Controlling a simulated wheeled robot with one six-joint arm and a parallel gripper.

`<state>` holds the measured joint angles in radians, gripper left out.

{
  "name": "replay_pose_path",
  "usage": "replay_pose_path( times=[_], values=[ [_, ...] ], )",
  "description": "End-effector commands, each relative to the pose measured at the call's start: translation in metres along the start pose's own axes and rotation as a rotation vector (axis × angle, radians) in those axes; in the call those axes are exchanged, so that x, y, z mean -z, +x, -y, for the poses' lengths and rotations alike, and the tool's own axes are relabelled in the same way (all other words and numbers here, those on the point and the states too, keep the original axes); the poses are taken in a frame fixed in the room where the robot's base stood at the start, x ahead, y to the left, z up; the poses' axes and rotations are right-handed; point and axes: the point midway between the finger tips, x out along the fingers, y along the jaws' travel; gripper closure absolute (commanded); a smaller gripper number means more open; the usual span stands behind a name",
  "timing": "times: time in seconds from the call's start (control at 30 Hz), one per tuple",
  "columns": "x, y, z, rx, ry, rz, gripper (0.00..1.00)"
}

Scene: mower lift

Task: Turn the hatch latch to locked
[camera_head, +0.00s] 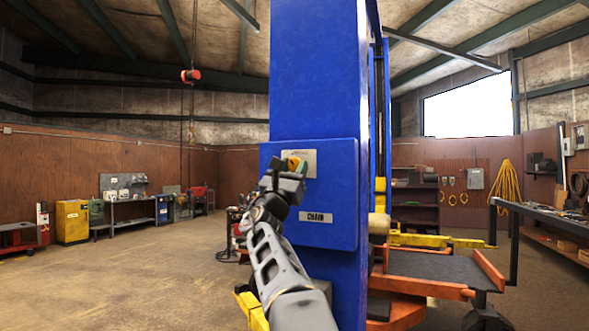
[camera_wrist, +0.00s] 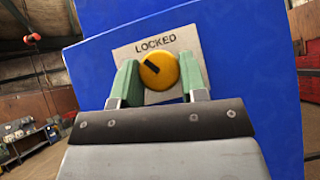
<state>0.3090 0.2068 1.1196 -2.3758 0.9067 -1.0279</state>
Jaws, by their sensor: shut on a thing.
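The hatch latch is a round yellow knob (camera_wrist: 158,71) with a short black mark, on a pale plate (camera_wrist: 184,45) that reads LOCKED above it. The mark points up and left, not straight at the middle of the word. My gripper (camera_wrist: 159,76) is shut on the knob, one green finger on each side. In the head view my gripper (camera_head: 294,165) reaches the plate (camera_head: 310,158) on the blue hatch (camera_head: 338,175) and hides most of the knob. A label (camera_head: 316,217) reading CHAIN sits lower on the hatch.
The hatch is on a tall blue column (camera_head: 312,70). An orange-edged platform (camera_head: 430,265) and yellow lift arms stand to the right of it. A workbench (camera_head: 550,212) stands at the far right. The floor (camera_head: 130,270) on the left is open.

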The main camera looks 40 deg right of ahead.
Motion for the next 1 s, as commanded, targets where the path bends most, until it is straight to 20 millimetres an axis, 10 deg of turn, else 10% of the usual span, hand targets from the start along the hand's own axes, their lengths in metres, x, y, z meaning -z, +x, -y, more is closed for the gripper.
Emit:
replay_pose_path(
  times=[1.0],
  values=[
    [-0.0013,0.001,-0.0052,0.445,0.447,0.001,0.84]
  ],
)
